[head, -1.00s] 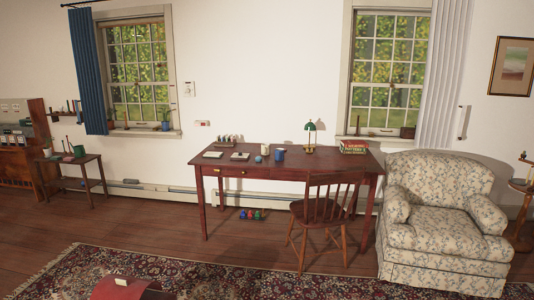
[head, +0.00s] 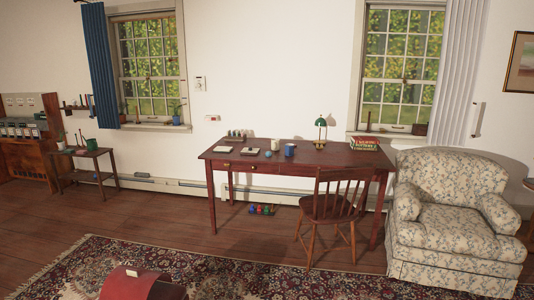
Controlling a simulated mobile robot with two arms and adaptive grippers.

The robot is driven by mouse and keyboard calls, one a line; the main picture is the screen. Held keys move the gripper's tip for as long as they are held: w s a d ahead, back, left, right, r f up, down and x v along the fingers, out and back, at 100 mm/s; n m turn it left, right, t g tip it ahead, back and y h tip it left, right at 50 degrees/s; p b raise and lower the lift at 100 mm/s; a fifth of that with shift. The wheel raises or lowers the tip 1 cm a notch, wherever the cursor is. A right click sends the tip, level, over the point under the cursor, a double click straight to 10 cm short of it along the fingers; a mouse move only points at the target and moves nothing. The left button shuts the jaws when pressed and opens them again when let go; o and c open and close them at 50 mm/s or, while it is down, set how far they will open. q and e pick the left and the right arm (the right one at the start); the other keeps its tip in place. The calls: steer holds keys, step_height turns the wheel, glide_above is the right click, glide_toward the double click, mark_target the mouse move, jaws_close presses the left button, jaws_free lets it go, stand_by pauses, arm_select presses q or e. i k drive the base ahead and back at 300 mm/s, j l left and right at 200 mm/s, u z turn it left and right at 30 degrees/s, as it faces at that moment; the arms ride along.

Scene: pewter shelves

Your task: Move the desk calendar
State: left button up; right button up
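I cannot pick out the desk calendar for certain at this distance. A red-brown desk (head: 300,163) stands against the far wall. On it lie two small pale flat items, one at the left (head: 222,149) and one nearer the middle (head: 248,151); what they are is too small to tell. A cream cup (head: 275,144), a blue mug (head: 289,150), a green lamp (head: 321,124) and a stack of books (head: 364,143) also stand on the desk. Neither of my grippers is in view.
A wooden chair (head: 332,206) stands at the desk's front right. A floral armchair (head: 455,225) is to its right. A side table (head: 85,155) stands at the left. A red object (head: 150,288) is at the bottom edge. Rug and open floor lie before the desk.

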mark_target(255, 151)
steer(key=i+l, duration=0.35)
steer(key=i, duration=0.15)
steer(key=i+z, duration=0.45)
steer(key=i, duration=1.45)
steer(key=i+j+z, duration=0.15)
steer(key=i+j, duration=0.25)
steer(key=i+j+z, duration=0.2)
steer(key=i+j, duration=0.3)
steer(key=i+j+z, duration=0.15)
steer(key=i+j, duration=0.25)
steer(key=i+j+z, duration=0.15)
steer(key=i+j, duration=0.2)
steer(key=j, duration=0.35)
